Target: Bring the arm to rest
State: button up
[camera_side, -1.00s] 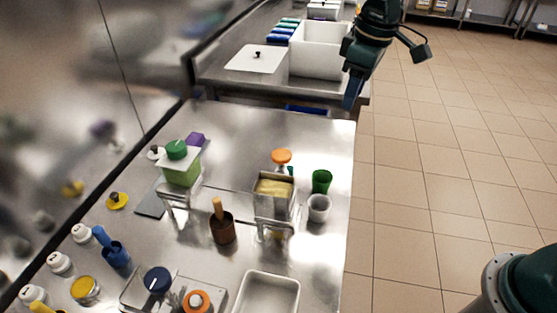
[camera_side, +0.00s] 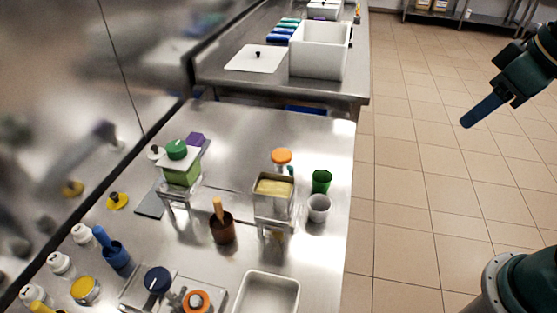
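My gripper (camera_side: 484,110) is at the upper right, over the tiled floor and clear of the steel tables. Its blue fingers show edge-on as one bar, so I cannot tell whether they are open or shut. Nothing can be seen hanging from them.
The near steel table (camera_side: 250,140) carries a tub of yellow stuff (camera_side: 274,187), a green cup (camera_side: 321,181), a white cup (camera_side: 318,208), a brown pot (camera_side: 222,229) and an empty white tray (camera_side: 267,294). A white bin (camera_side: 319,60) stands on the back table. The tiled floor (camera_side: 430,200) is open.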

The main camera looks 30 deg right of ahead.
jog(key=shift+m+t, duration=0.4)
jog(key=shift+m, duration=0.3)
jog(key=s, duration=0.1)
jog(key=s+f, duration=0.1)
jog(key=s, duration=0.1)
jog(key=s+d+f, duration=0.1)
jog(key=s, duration=0.1)
jog(key=shift+s, duration=0.1)
dwell(0.8)
